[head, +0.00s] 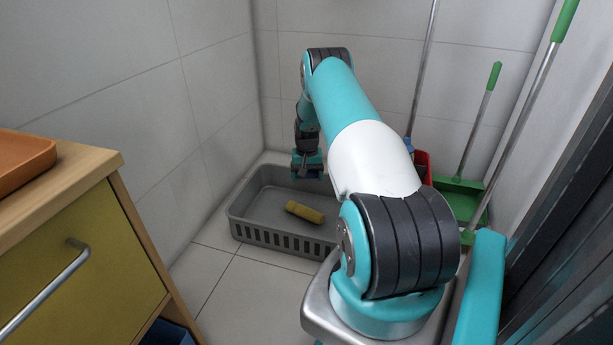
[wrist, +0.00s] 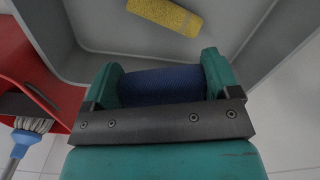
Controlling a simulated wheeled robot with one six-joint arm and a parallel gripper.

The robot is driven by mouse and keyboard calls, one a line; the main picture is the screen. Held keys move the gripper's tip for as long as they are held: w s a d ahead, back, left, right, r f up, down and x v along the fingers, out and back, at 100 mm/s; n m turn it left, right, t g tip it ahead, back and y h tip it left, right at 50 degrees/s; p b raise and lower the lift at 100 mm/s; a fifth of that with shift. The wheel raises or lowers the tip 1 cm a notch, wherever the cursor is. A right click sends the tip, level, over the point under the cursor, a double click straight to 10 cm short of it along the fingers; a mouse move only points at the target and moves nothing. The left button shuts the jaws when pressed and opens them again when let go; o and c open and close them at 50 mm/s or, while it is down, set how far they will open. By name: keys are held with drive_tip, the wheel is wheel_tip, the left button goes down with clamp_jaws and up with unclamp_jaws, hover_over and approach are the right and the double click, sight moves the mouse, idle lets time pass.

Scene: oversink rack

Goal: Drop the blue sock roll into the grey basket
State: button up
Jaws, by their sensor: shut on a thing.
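My gripper (head: 307,172) is above the back part of the grey basket (head: 283,240), pointing down. In the wrist view my gripper (wrist: 162,82) is shut on the blue sock roll (wrist: 165,85), which lies crosswise between the two green fingers. In the head view the roll is hard to make out at the gripper's tip. The basket's wall (wrist: 272,45) and floor show behind the roll in the wrist view. How high the roll is above the basket floor is hard to tell.
A yellow roll (head: 305,212) lies in the basket. A red container (head: 423,165) and a green dustpan (head: 462,200) stand right of the basket, with long handles against the wall. A wooden cabinet (head: 85,265) with an orange tray (head: 22,160) is at left.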

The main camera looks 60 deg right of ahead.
wheel_tip(320, 180, down, 4)
drive_tip(key=b, duration=0.3)
drive_tip(key=shift+f, duration=0.25)
drive_tip(key=o, duration=0.8)
drive_tip(key=shift+c, duration=0.2)
wheel_tip(320, 180, up, 18)
drive_tip(key=p, duration=0.9)
drive_tip(key=shift+f, duration=0.25)
